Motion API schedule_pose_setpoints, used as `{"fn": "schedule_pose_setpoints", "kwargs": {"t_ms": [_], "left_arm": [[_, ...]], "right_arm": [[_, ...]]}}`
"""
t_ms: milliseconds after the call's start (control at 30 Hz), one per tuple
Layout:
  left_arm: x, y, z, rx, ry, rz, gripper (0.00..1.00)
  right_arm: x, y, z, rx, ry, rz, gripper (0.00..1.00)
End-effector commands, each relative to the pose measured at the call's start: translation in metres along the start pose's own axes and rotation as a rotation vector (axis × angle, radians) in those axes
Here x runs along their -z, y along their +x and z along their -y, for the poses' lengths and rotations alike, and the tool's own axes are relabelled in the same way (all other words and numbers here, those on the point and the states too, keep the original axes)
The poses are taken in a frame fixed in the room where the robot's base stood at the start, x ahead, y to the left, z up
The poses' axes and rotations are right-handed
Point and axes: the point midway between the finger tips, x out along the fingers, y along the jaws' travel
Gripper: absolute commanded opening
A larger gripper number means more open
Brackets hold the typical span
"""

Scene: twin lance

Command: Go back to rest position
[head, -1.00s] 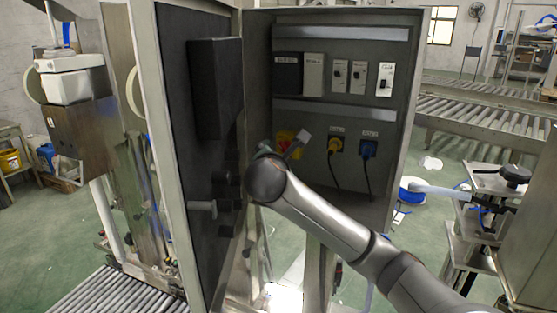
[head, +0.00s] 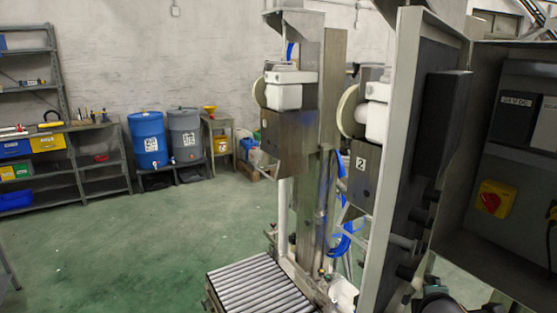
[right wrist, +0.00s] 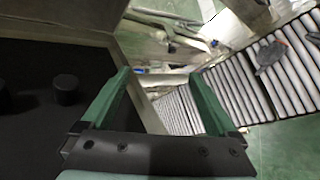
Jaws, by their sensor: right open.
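My right gripper (right wrist: 158,90) is open and empty in the right wrist view, its two green fingers spread wide. To its left is a dark panel (right wrist: 40,60) with round black knobs (right wrist: 67,88) on it. In the head view a small dark rounded part of my right arm shows at the bottom right edge, below the open cabinet door (head: 415,140). The gripper itself does not show there. My left gripper is in neither view.
The open control cabinet (head: 500,247) with a red-and-yellow switch (head: 494,199) fills the right. A roller conveyor (head: 258,288) lies front centre, beside the weighing posts (head: 310,150). Blue (head: 148,140) and grey (head: 186,135) barrels stand at the back. Green floor at left is free.

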Motion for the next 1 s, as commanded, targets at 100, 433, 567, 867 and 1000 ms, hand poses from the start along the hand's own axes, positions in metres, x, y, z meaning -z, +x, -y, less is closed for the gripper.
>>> {"fn": "schedule_pose_setpoints", "kwargs": {"t_ms": [100, 433, 567, 867, 1000], "left_arm": [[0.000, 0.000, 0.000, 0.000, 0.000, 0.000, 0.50], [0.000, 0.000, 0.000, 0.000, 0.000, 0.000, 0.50], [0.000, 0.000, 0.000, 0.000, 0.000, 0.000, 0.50], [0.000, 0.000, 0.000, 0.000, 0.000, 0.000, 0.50], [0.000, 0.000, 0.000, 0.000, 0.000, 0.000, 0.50]], "right_arm": [[0.027, -0.009, 0.072, 0.135, 0.180, -0.089, 0.94], [0.054, -0.070, 0.226, 0.519, 0.739, -0.117, 0.94], [0.052, -0.096, 0.265, 0.638, 0.932, -0.062, 0.94], [0.067, -0.101, 0.310, 0.711, 1.168, -0.054, 0.94], [0.087, -0.081, 0.321, 0.670, 1.200, -0.149, 0.94]]}}
